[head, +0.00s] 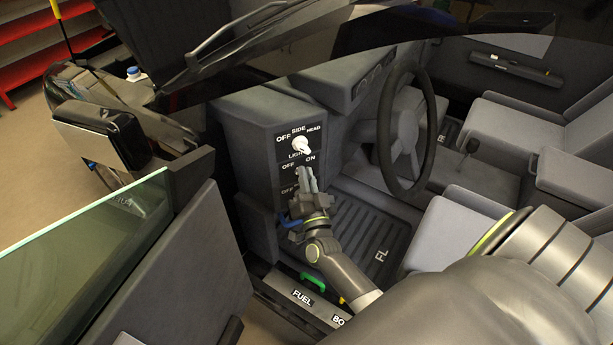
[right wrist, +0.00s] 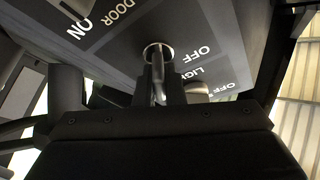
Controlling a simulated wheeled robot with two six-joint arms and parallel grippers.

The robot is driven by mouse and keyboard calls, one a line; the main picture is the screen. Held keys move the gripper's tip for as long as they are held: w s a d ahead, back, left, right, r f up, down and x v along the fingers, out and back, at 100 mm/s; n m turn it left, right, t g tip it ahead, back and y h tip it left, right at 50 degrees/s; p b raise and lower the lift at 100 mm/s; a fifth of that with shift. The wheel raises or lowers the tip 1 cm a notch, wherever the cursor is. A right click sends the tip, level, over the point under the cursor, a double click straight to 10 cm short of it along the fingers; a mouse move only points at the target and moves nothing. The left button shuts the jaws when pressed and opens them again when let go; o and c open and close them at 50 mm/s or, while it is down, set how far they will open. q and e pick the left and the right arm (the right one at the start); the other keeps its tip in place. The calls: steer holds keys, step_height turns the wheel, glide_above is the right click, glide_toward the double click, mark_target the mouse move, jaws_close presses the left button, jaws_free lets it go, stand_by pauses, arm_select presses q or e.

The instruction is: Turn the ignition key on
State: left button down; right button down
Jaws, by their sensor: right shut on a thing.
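The ignition key sits in a round metal lock (right wrist: 158,50) on the dark switch panel (head: 262,178), in the row marked OFF and ON under the light knob. My right gripper (head: 307,180) reaches up to this row from below in the head view. In the right wrist view its fingers (right wrist: 158,84) are closed around the narrow metal key (right wrist: 157,72), directly in front of the lock. The fingers hide much of the key, so I cannot tell its exact angle. My left gripper is in neither view.
A white light knob (head: 301,146) is just above the key; it also shows close by in the right wrist view (right wrist: 196,88). The steering wheel (head: 408,130) stands to the right. A green lever (head: 313,281) and a blue lever (head: 290,222) are below. The open door (head: 165,270) is at left.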

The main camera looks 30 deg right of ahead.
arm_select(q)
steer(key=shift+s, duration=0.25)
arm_select(e)
steer(key=c, duration=1.5)
jaws_free()
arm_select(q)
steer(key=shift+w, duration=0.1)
